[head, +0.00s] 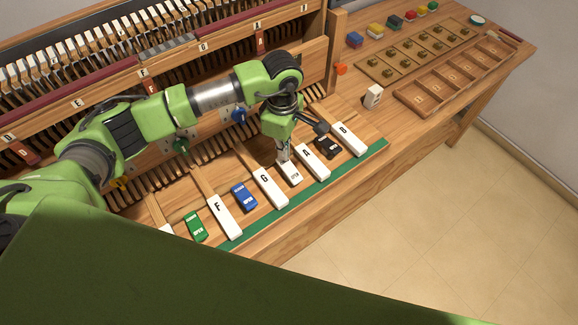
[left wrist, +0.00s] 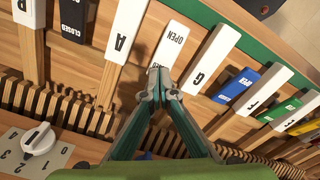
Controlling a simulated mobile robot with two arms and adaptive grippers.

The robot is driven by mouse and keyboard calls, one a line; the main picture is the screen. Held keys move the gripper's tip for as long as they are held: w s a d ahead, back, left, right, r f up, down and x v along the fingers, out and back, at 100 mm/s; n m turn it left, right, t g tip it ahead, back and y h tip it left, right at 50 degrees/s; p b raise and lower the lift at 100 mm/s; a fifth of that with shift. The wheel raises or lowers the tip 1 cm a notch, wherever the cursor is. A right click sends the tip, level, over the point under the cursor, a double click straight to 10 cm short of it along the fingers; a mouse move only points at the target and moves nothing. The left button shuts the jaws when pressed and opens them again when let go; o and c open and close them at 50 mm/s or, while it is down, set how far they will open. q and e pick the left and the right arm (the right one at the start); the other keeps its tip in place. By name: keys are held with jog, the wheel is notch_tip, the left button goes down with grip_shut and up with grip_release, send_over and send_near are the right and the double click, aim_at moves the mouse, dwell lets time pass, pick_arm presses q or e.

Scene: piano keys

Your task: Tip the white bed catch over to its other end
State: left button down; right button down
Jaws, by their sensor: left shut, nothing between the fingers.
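The white bed catch (head: 292,175) lies between the white G key (head: 270,188) and A key (head: 312,162) on the wooden key bed. In the left wrist view the catch (left wrist: 174,40) shows its OPEN label on the end away from my fingers. My left gripper (head: 284,158) points down at the catch's rear end, the end nearer the piano. In the left wrist view its fingertips (left wrist: 160,88) are together, at or just above that end; contact is unclear. They hide part of that end. My right gripper is not in view.
Blue (head: 245,197), green (head: 195,226) and black (head: 328,147) catches lie between other keys. A green strip (head: 330,178) runs along the front edge. A white block (head: 373,96) and wooden trays stand on the bench at right. A white knob (left wrist: 38,138) is near my wrist.

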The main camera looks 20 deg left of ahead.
pick_arm(q)
jog(key=shift+f+b, duration=1.25)
jog(key=shift+f, duration=0.05)
dwell(0.6)
jog(key=shift+r, duration=0.15)
jog(key=shift+r+p, duration=1.55)
jog(key=shift+r, duration=1.9)
